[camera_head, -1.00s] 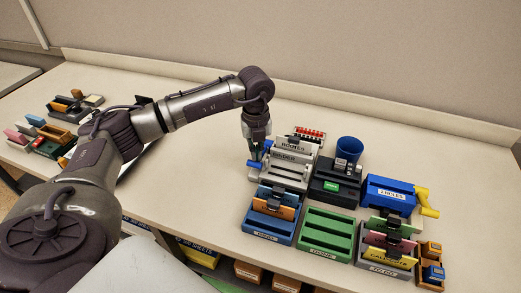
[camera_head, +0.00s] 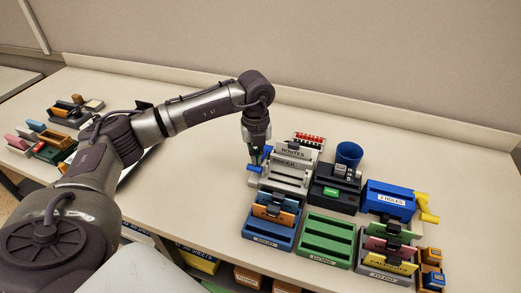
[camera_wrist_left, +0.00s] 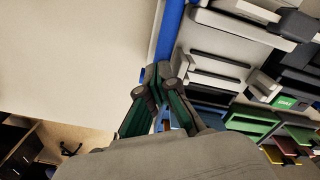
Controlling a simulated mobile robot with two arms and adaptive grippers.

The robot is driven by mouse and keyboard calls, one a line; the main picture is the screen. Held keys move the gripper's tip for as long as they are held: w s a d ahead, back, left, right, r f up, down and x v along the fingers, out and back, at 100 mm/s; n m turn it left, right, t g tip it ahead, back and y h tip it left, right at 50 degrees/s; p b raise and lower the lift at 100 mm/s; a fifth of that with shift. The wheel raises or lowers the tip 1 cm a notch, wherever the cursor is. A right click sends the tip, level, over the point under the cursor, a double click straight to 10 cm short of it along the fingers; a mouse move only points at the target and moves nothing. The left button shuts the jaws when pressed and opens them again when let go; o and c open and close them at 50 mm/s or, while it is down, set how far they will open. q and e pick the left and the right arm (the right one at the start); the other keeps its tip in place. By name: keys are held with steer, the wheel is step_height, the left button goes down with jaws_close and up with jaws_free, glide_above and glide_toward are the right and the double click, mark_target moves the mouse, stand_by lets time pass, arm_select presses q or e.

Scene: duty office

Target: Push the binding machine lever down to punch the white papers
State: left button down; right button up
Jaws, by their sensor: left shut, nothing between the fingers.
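The grey binding machine (camera_head: 291,178), labelled BINDER, stands on the desk near the middle of the head view. Its blue lever (camera_head: 254,168) is on its left side. In the left wrist view the lever shows as a long blue bar (camera_wrist_left: 169,32) beside the pale machine body (camera_wrist_left: 212,69). My left gripper (camera_head: 256,160) points down at the lever, fingers shut and empty. Its fingertips (camera_wrist_left: 157,76) are right by the bar; I cannot tell whether they touch it. I cannot tell the white papers apart from the pale machine. My right gripper is out of view.
Right of the binder stand a black device (camera_head: 335,194), a blue cup (camera_head: 349,153) and a blue box with a yellow crank (camera_head: 390,199). Blue, green (camera_head: 327,238) and grey trays are in front. More small trays sit far left. The desk (camera_head: 190,200) left of the binder is clear.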

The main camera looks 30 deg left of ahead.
arm_select(q)
step_height(320, 180, up, 8)
steer(key=p, duration=0.5)
steer(key=shift+r, duration=0.25)
stand_by(0.4)
